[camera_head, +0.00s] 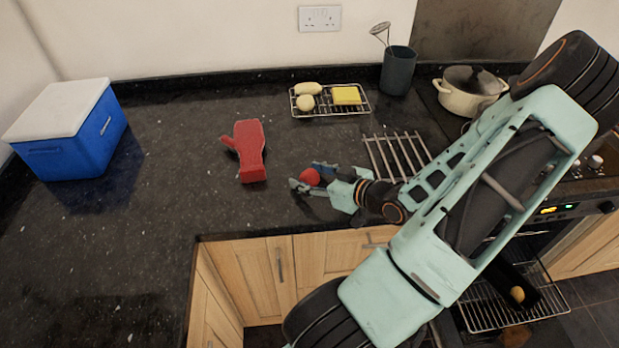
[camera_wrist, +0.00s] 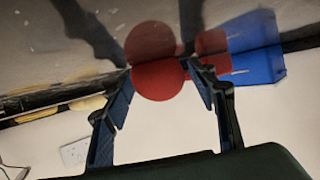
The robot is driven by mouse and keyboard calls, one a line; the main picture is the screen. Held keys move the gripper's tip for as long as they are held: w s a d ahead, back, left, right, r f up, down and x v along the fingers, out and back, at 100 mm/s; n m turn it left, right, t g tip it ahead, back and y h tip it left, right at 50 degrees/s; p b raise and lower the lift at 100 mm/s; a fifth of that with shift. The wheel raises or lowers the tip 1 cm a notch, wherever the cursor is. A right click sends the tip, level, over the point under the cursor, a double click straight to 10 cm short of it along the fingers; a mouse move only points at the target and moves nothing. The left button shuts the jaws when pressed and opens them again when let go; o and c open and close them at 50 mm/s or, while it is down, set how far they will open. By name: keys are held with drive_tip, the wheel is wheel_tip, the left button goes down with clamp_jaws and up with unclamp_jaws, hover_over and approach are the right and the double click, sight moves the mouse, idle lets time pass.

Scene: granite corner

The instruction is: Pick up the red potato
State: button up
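The red potato (camera_head: 309,176) is a small round red thing on the dark counter, near its front edge. My gripper (camera_head: 311,177) reaches it from the right, with one finger on its near side and one on its far side. In the wrist view the potato (camera_wrist: 157,80) sits between the two fingertips (camera_wrist: 160,78), and its reflection meets it on the glossy counter. The fingers stand apart, one on each side of it. A thin gap seems to show on the right; contact on the left is unclear.
A red oven mitt (camera_head: 250,150) lies left of my gripper, and a blue cool box (camera_head: 85,140) stands further left. A metal trivet (camera_head: 395,155) lies to the right.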

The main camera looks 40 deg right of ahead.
drive_tip(key=c, duration=0.9)
drive_tip(key=shift+c, duration=0.2)
